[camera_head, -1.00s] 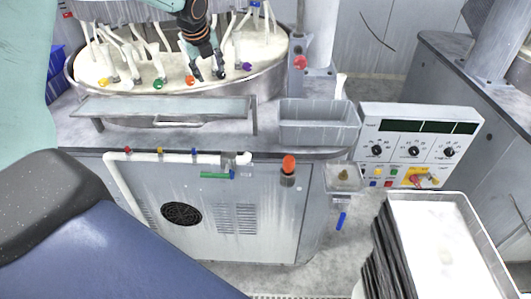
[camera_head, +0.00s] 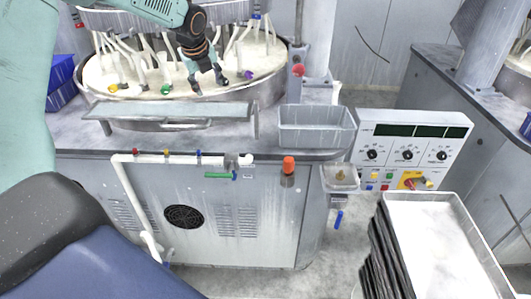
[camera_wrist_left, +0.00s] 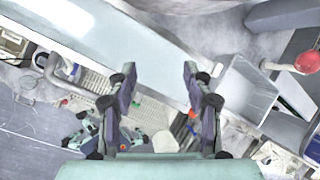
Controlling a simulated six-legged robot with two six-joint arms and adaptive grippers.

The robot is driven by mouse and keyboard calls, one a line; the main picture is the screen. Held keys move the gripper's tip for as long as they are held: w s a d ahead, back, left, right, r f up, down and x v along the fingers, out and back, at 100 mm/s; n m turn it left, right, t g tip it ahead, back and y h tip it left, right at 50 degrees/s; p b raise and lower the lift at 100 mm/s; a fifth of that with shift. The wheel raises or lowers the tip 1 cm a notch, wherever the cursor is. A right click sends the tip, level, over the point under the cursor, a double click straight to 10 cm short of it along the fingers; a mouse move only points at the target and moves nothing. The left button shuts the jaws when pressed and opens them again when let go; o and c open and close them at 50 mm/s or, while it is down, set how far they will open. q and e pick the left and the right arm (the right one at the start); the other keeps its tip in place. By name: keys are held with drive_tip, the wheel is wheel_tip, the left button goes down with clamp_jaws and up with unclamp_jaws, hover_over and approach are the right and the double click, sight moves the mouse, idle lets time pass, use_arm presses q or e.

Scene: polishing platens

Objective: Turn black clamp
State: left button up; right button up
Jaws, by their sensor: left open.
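My left gripper (camera_head: 209,84) is over the round polishing platen (camera_head: 125,76), among its white hoses and coloured knobs. Its two dark fingers point down and are spread, with nothing between them. The left wrist view also shows it open (camera_wrist_left: 158,78), above a long pale shelf (camera_wrist_left: 110,35) and the machine front. A yellow knob (camera_head: 113,88) and a green knob (camera_head: 166,89) are left of the gripper, and a purple knob (camera_head: 249,75) is close on its right. I cannot make out a black clamp for sure. My right gripper is not in view.
A raised metal shelf (camera_head: 165,112) stands in front of the platen. A grey bin (camera_head: 316,128) and a control panel (camera_head: 413,135) stand to the right. A stacked tray (camera_head: 440,240) is at front right. A red ball-shaped knob (camera_head: 298,71) sits on a post.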

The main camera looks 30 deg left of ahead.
use_arm(q)
drive_tip(key=w+d+n, duration=0.1)
drive_tip(key=n, duration=0.1)
drive_tip(key=w+d+n+t, duration=0.2)
drive_tip(key=n, duration=0.1)
drive_tip(key=shift+f+n+h, duration=0.15)
drive_tip(key=shift+n+h, duration=0.15)
drive_tip(key=shift+h, duration=0.1)
drive_tip(key=d+n, duration=0.1)
drive_tip(key=d+f+n, duration=0.1)
drive_tip(key=d, duration=0.1)
drive_tip(key=d+n+t+h, duration=0.1)
drive_tip(key=d, duration=0.1)
drive_tip(key=shift+w+d+f, duration=0.15)
drive_tip(key=shift+f, duration=0.25)
drive_tip(key=s+d+f+n+h+b, duration=0.1)
drive_tip(key=s+d+f+n+b, duration=0.3)
drive_tip(key=d+f+n, duration=0.4)
drive_tip(key=d+f, duration=0.4)
drive_tip(key=f, duration=0.1)
drive_tip(key=shift+s+h, duration=0.2)
drive_tip(key=shift+h, duration=0.2)
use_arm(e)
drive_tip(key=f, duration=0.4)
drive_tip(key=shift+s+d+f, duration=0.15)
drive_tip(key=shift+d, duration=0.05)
